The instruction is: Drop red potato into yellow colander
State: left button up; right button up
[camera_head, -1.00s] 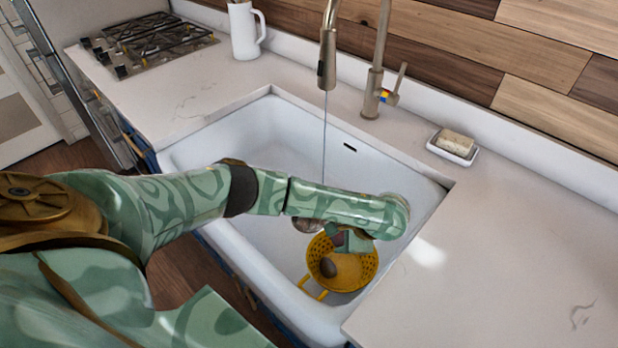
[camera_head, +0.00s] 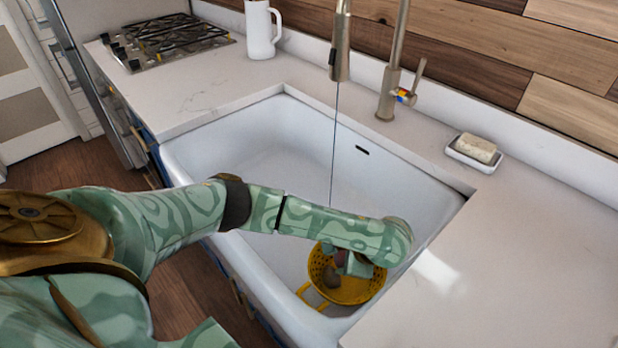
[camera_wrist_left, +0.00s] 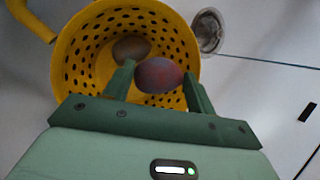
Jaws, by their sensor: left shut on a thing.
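The red potato (camera_wrist_left: 160,75) is between the two green fingers of my left gripper (camera_wrist_left: 159,80) in the left wrist view, and the gripper is shut on it. The yellow colander (camera_head: 352,297) stands in the sink, and its holed bowl fills much of the wrist view (camera_wrist_left: 75,62). My left gripper is over the colander's opening in the head view (camera_head: 346,264), partly hidden by my wrist. A second, brownish potato (camera_wrist_left: 131,48) lies inside the colander. My right gripper is not in view.
The white sink (camera_head: 235,135) surrounds the colander, with its drain (camera_wrist_left: 209,31) beside it. A faucet (camera_head: 392,85) rises behind, with a thin stream falling. A soap dish (camera_head: 470,157), a white pitcher (camera_head: 262,32) and a cooktop (camera_head: 165,40) stand on the counter.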

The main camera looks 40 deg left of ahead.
pick_arm(q)
jog(key=shift+r, duration=0.15)
jog(key=o, duration=1.1)
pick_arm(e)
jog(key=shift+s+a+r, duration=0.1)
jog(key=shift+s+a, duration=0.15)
pick_arm(q)
jog(key=shift+d+r+p, duration=0.15)
jog(key=shift+r+p, duration=0.25)
jog(key=p+v, duration=1)
jog(key=v, duration=0.5)
jog(key=shift+d+r+p, duration=0.15)
jog(key=shift+d+p, duration=0.05)
jog(key=shift+p, duration=0.15)
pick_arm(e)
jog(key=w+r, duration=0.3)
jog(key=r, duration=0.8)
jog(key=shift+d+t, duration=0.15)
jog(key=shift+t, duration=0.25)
